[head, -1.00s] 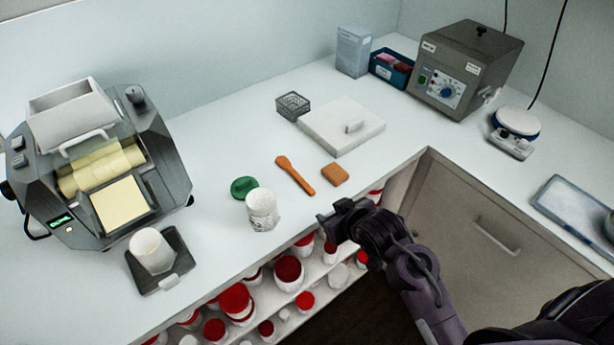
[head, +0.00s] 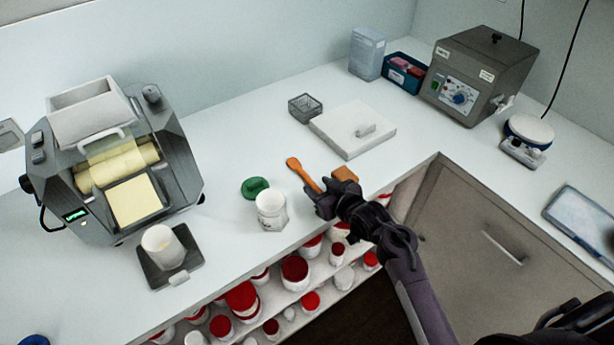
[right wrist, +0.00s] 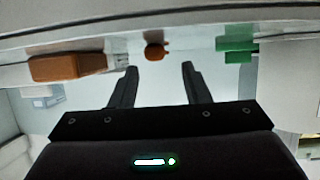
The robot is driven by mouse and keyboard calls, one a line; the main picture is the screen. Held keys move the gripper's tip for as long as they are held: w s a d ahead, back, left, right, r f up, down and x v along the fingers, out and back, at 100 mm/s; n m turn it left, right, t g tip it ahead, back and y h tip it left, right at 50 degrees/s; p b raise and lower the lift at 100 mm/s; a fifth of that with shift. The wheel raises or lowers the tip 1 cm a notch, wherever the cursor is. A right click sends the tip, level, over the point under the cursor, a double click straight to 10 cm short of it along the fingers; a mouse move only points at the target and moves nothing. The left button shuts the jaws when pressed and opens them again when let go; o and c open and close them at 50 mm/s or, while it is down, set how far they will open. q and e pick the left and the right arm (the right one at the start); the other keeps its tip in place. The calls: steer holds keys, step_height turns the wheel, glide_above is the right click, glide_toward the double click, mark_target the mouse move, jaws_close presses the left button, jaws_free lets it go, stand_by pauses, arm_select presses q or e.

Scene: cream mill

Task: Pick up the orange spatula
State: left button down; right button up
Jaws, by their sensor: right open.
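The orange spatula (head: 302,173) lies flat on the white counter in the head view, its broad end away from me. My right gripper (head: 322,198) is at the near end of its handle and hides part of it. In the right wrist view the spatula (right wrist: 155,52) appears nearly end-on, beyond and between the fingertips. My right gripper (right wrist: 158,72) is open, with nothing between its fingers. My left gripper is out of view.
An orange-brown block (head: 345,173) lies just right of the gripper, partly hidden. A white jar (head: 271,211) and green lid (head: 255,187) are to the left. A white board (head: 352,132) and wire basket (head: 305,107) lie behind. Red-lidded jars (head: 241,297) fill the shelf below.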

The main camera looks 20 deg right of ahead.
mark_target(311, 182)
steer(key=shift+x, duration=1.65)
steer(key=shift+d+f, duration=0.1)
steer(key=shift+f, duration=0.05)
jaws_close()
